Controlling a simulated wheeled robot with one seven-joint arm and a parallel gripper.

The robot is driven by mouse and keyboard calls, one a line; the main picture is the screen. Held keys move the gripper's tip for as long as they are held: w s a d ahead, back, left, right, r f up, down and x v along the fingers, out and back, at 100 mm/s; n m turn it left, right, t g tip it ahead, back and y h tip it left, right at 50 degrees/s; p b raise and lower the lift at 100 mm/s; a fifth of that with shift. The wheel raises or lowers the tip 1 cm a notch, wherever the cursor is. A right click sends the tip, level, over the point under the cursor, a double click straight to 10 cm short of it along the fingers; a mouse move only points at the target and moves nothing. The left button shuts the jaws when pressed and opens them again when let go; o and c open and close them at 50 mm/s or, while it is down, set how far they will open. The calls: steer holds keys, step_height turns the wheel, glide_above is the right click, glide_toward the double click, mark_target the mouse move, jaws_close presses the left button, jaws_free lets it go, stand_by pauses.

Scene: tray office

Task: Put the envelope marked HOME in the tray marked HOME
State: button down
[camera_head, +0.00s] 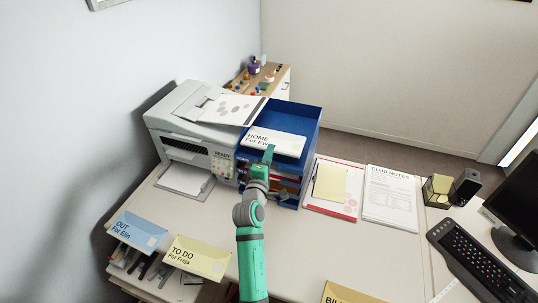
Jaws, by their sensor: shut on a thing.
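The white envelope marked HOME (288,146) is in my gripper (268,156), at the near side of the blue tray stack (309,120). My gripper is shut on the envelope's near edge. The envelope lies flat or nearly so and overlaps the top of the stack; I cannot tell whether it rests inside the top tray or hovers above it. The lower trays open towards me and show some coloured contents.
A printer (197,133) stands left of the stack. A blue envelope marked OUT (137,231) and a yellow one marked TO DO (197,256) lie front left. Another yellow envelope (345,294) is cut off below. Papers (389,198) and a keyboard (482,264) lie right. The middle front desk is fairly clear.

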steer(key=c, duration=1.8)
jaws_free()
steer(key=v, duration=1.1)
steer(key=shift+w, duration=0.1)
